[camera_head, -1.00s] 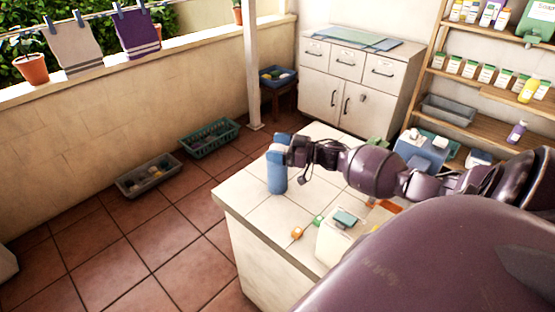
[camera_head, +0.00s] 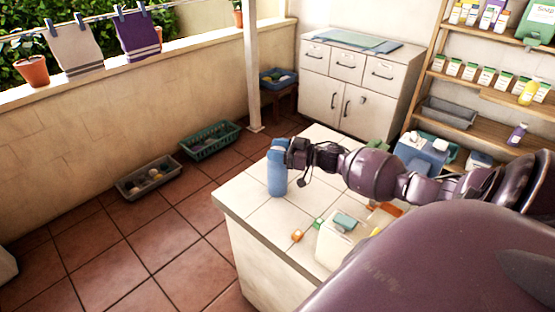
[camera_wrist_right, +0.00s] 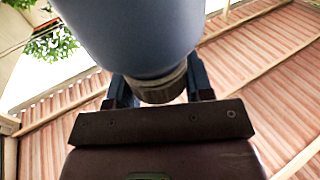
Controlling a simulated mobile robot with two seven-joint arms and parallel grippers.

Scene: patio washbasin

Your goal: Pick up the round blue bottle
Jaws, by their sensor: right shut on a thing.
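The round blue bottle (camera_head: 277,178) stands upright at the left corner of the white tiled counter (camera_head: 250,205). My right gripper (camera_head: 284,147) reaches in from the right and is shut on the upper part of the bottle. In the right wrist view the bottle (camera_wrist_right: 140,35) fills the upper middle, and its narrower grey end sits between the two fingers of my right gripper (camera_wrist_right: 160,90). In the head view I cannot tell whether the bottle's base touches the counter. My left gripper is not in view.
A white container with a teal top (camera_head: 343,228) and small orange (camera_head: 297,236) and green blocks are on the counter near my arm. A blue box (camera_head: 422,150) stands at the counter's right. Crates (camera_head: 209,139) lie on the floor by the wall. The counter's middle is fairly clear.

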